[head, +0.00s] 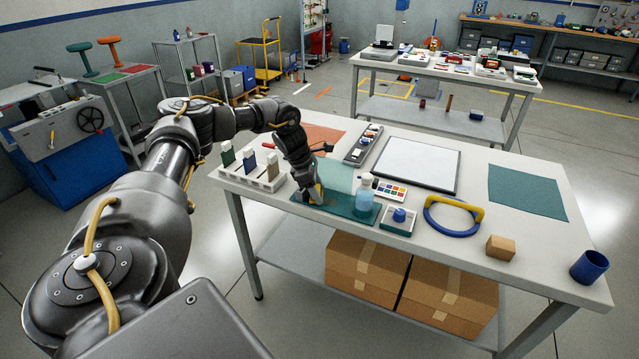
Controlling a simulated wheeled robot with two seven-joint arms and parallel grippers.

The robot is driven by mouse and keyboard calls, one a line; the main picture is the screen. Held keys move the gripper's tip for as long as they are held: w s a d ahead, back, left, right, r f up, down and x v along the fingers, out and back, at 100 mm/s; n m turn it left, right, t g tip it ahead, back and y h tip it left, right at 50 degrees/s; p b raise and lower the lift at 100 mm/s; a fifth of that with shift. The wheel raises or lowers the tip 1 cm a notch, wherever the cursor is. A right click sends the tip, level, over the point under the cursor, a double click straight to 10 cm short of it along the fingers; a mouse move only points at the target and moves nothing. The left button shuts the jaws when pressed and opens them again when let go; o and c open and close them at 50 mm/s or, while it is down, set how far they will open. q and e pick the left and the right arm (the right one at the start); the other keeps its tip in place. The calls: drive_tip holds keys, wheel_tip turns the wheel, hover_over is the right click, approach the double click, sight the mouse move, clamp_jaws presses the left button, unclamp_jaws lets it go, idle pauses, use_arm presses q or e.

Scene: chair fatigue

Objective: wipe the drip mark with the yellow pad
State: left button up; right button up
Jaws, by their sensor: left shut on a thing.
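My left gripper (311,196) reaches down over the near left part of the table, at the left part of a dark teal mat (345,221). It is shut on the yellow pad (318,190), of which only a small yellow part shows between and beside the fingers. The pad is low, at or just above the mat; I cannot tell whether it touches. I cannot make out the drip mark; the gripper and pad cover part of the mat. My right gripper is not in view.
A white holder with upright blocks (268,184) stands to the left. A small tray with a blue knob (399,217), a blue-yellow ring (452,229), a wooden block (500,248) and a blue cup (589,267) lie rightward.

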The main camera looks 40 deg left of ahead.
sight(344, 205)
use_arm(q)
drive_tip(key=shift+s+f, duration=0.1)
drive_tip(key=shift+f, duration=0.05)
drive_tip(key=shift+w+d+p, duration=0.25)
drive_tip(key=shift+d+p, duration=0.25)
drive_tip(key=shift+d, duration=0.5)
drive_tip(key=shift+w+d, duration=0.35)
drive_tip(key=shift+d, duration=0.45)
drive_tip(key=shift+w+d+p, duration=0.25)
drive_tip(key=shift+d+p, duration=0.3)
drive_tip(key=shift+d, duration=0.25)
drive_tip(key=shift+w+d, duration=0.25)
drive_tip(key=shift+d, duration=0.2)
drive_tip(key=shift+w+d, duration=0.2)
drive_tip(key=shift+d, duration=0.25)
drive_tip(key=shift+r, duration=0.25)
drive_tip(key=shift+r+p, duration=2.55)
drive_tip(key=shift+r, duration=0.4)
